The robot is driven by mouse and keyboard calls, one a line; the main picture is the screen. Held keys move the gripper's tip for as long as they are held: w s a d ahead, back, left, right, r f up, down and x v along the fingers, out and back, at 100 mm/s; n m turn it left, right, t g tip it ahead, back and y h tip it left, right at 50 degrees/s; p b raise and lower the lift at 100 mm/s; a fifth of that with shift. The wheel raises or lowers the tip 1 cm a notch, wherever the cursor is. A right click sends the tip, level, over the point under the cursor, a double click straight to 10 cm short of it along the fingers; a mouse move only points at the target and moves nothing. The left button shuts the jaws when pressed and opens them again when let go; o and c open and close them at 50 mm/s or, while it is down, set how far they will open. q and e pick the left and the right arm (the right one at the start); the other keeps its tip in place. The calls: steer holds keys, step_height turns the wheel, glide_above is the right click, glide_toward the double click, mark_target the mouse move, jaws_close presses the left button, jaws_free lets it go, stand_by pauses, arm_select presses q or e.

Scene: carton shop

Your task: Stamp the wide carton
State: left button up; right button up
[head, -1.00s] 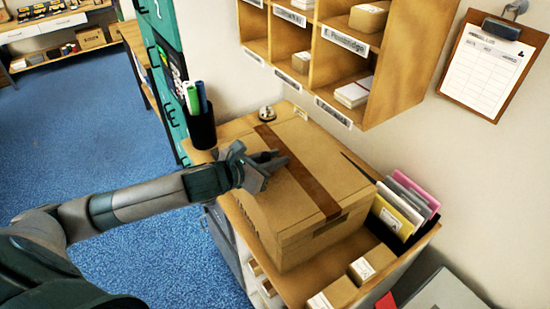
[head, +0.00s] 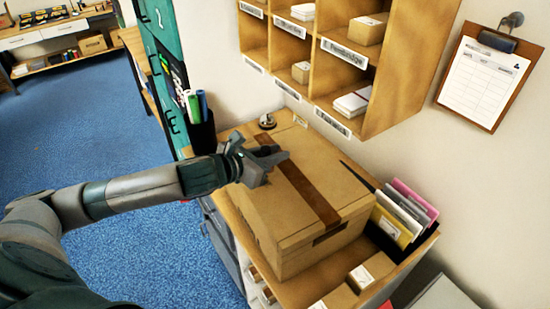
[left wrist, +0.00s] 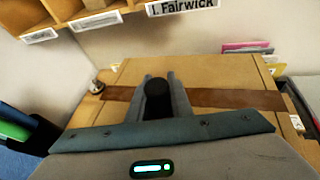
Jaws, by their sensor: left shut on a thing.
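The wide carton (head: 325,181) lies closed on the wooden bench top, with a brown tape strip (head: 305,190) along its lid. It also fills the middle of the left wrist view (left wrist: 215,77). My left gripper (head: 274,158) is over the carton's left part, near the tape. In the left wrist view, its fingers are shut on a black round-topped stamp handle (left wrist: 157,98). The stamp's underside is hidden, so I cannot tell whether it touches the lid. My right gripper is not in view.
A bell (head: 267,121) and a black pen cup (head: 202,135) stand behind the carton. A file rack with envelopes (head: 403,217) is at its right. Small boxes (head: 371,271) sit in front. Wooden pigeonholes (head: 392,75) overhang the back.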

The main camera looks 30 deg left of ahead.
arm_select(q)
steer(key=shift+r, duration=0.85)
stand_by(0.3)
